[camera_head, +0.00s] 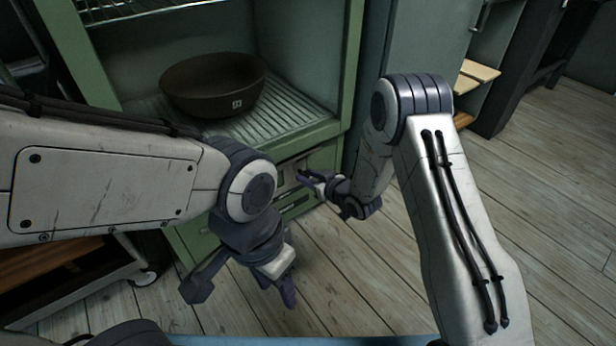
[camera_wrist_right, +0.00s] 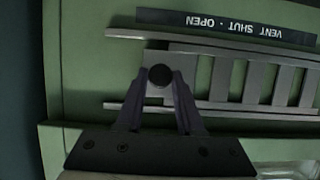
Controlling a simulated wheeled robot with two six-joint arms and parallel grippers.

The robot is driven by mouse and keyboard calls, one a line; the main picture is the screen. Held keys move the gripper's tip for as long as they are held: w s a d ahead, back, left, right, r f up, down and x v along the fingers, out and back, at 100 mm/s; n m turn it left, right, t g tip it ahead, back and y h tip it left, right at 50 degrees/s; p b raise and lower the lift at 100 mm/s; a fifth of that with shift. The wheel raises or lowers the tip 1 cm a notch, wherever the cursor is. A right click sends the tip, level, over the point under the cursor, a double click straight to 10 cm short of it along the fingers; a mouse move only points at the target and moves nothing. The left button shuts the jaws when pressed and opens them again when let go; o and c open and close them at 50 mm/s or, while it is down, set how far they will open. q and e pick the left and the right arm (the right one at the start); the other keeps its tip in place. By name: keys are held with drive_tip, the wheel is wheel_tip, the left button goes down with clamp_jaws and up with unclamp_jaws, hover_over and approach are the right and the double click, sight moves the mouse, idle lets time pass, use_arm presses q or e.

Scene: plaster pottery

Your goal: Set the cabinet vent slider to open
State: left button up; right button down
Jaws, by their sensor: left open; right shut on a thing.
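The vent slider (camera_wrist_right: 215,75) is a grey slatted plate between two rails on the green cabinet (camera_head: 344,75). Its round dark knob (camera_wrist_right: 158,85) is near the left end of the rails in the right wrist view. The label (camera_wrist_right: 225,27) reads VENT SHUT · OPEN and appears upside down, with OPEN towards the knob's side. My right gripper (camera_wrist_right: 162,80) is shut on the knob, one finger on each side; in the head view it reaches the cabinet's lower front (camera_head: 310,178). My left gripper (camera_head: 243,291) is open and empty, hanging in front of the cabinet.
A dark brown bowl (camera_head: 214,84) stands on the ribbed shelf (camera_head: 290,120) inside the cabinet, above the vent. A wheeled cart (camera_head: 75,275) is at the left. The wooden floor (camera_head: 545,165) is clear at the right.

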idle(0.6)
drive_tip(key=shift+w+d+p, duration=0.35)
drive_tip(key=shift+w+d, duration=0.1)
drive_tip(key=shift+d, duration=0.2)
drive_tip(key=shift+w+d+p, duration=0.3)
drive_tip(key=shift+w+d, duration=0.1)
drive_tip(key=shift+d, duration=0.2)
drive_tip(key=shift+w+d, duration=0.1)
drive_tip(key=c, duration=0.6)
unclamp_jaws()
drive_tip(key=shift+d, duration=0.1)
drive_tip(key=shift+o, duration=0.2)
drive_tip(key=p, duration=0.6)
approach(306, 168)
drive_tip(key=d+f+v, duration=0.1)
drive_tip(key=v, duration=0.4)
drive_tip(key=shift+w+r, duration=0.15)
drive_tip(key=shift+r, duration=0.05)
